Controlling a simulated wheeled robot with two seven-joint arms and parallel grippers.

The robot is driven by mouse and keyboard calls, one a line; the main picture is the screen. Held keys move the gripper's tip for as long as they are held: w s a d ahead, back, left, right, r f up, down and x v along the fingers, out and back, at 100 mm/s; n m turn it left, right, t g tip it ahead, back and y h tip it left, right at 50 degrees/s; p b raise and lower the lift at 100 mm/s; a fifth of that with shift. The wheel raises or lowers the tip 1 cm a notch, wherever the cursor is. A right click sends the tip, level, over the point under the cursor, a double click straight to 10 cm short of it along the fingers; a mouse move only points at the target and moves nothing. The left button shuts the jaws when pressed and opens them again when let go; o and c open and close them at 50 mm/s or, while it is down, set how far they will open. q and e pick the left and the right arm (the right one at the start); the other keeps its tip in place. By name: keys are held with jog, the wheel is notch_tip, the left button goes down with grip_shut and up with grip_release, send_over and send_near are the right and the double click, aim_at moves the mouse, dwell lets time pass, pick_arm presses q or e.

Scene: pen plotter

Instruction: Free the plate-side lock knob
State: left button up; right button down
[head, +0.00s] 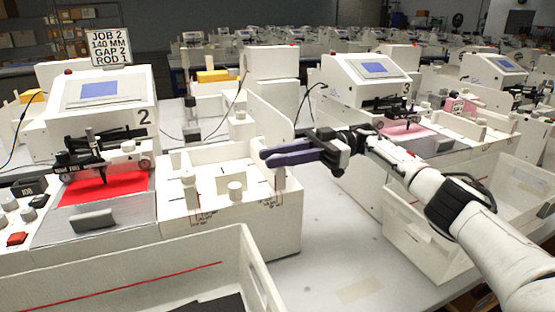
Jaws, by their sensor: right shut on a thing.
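My right gripper (264,154) reaches in from the right, with its dark purple fingers pointing left over the right side of the white fixture (245,214) beside plotter 2. I cannot tell which knob is the plate-side one. My left gripper is not in view.
Plotter 2 (92,98) has a red sheet (105,188) on its bed. A sign (110,46) reads JOB 2, 140 MM, GAP 2, ROD 1. An open white bin (252,262) is in front. Another white bin (412,232) lies under my right arm. Some grey table between them is clear.

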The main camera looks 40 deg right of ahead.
jog(key=c, duration=1.7)
grip_release()
jog(key=shift+o, duration=1.1)
jog(key=shift+r, duration=0.1)
